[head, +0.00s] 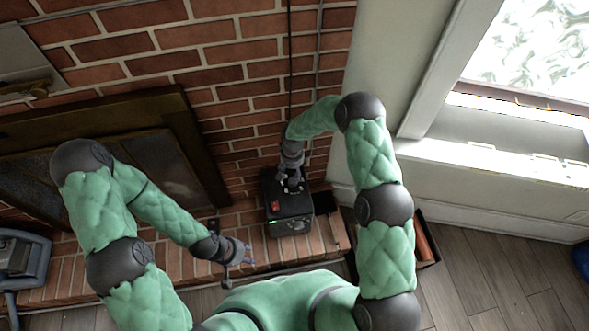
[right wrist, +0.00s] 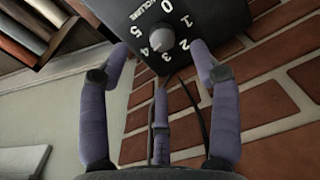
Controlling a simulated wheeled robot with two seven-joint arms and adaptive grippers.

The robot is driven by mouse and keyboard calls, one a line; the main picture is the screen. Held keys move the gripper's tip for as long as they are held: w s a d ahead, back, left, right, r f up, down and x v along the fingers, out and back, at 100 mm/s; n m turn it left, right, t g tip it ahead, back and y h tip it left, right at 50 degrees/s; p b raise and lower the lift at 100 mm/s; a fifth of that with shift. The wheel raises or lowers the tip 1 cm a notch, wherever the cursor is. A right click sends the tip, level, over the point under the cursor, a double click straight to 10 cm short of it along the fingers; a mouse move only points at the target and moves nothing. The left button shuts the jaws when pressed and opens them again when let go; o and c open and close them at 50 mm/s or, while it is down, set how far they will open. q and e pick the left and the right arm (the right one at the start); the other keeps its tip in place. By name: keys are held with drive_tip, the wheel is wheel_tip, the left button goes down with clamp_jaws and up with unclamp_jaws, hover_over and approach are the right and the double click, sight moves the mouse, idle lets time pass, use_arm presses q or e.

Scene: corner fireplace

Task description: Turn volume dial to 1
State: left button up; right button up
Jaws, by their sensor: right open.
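A black box (head: 290,226) with a red switch and a small green light stands on the brick hearth. In the right wrist view its dark panel (right wrist: 208,14) carries the word VOLUME and white numerals from 0 to 5 around a small grey dial (right wrist: 161,39). Which numeral the dial points to is too small to tell. My right gripper (head: 291,184) is over the box top. Its purple fingers (right wrist: 160,52) are open, one on either side of the dial, with gaps between. My left gripper (head: 240,252) hangs in front of the hearth, left of the box, holding nothing visible.
The brick wall (head: 235,75) rises behind the box, with a dark fireplace (head: 165,150) to the left. A black cable (head: 290,60) runs down the wall. A bin (head: 428,240) stands right of the box.

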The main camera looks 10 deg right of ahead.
sight(293, 182)
drive_tip(key=f+b, duration=0.1)
drive_tip(key=f, duration=0.2)
drive_tip(key=f+b, duration=0.1)
drive_tip(key=f, duration=0.3)
drive_tip(key=w+f+b, duration=0.1)
drive_tip(key=f, duration=0.2)
drive_tip(key=shift+w+d+f+b, duration=0.1)
drive_tip(key=shift+d+f+b, duration=0.05)
drive_tip(key=shift+d+b, duration=0.15)
drive_tip(key=c, duration=0.9)
drive_tip(key=shift+c, duration=1.1)
